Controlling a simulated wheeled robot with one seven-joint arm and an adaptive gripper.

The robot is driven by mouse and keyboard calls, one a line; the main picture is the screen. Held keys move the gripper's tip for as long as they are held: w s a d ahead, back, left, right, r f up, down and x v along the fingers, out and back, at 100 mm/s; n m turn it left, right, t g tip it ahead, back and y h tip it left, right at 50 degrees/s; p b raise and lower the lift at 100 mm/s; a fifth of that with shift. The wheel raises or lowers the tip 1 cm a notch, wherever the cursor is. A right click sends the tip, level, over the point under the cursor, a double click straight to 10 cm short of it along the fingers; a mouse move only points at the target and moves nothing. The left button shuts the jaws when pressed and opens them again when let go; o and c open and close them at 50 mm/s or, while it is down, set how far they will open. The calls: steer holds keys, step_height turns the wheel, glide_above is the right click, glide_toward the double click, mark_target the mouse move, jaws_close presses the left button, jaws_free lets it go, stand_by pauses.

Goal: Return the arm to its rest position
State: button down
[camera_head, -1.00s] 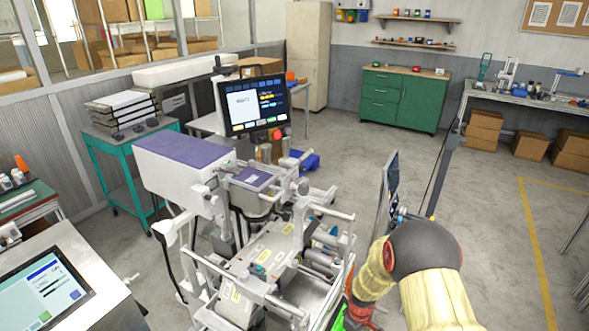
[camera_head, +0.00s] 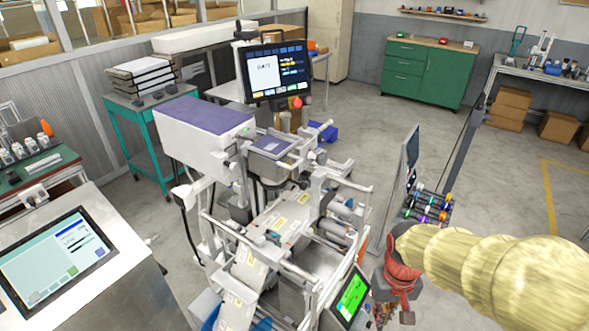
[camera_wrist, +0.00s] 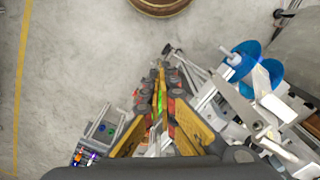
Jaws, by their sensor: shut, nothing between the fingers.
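My arm, in a pale yellow cover, reaches in from the right edge of the head view. At its end my gripper (camera_head: 402,308) is red and black and points down, right of the machine with rollers (camera_head: 272,228). In the wrist view the orange and black fingers of my gripper (camera_wrist: 162,72) come together, shut and empty, above the grey floor. The head view does not show the fingertips clearly. Blue reels (camera_wrist: 268,78) on the machine stand right of the fingers in the wrist view, apart from them.
A small green screen (camera_head: 351,298) is close left of my gripper. A stand with coloured items (camera_head: 428,207) and an upright panel (camera_head: 408,160) are just behind it. A round brown object (camera_wrist: 158,4) lies at the wrist view's top. Open floor (camera_head: 500,190) lies beyond.

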steer(key=s+a+r+t, duration=0.1)
steer(key=s+r+t, duration=0.2)
steer(key=r, duration=0.5)
steer(key=s+r+t, duration=0.2)
steer(key=s+r, duration=0.1)
steer(key=r, duration=0.5)
steer(key=shift+s+a+r+t, duration=0.25)
steer(key=shift+s+a+t, duration=0.1)
steer(key=shift+s+t, duration=0.05)
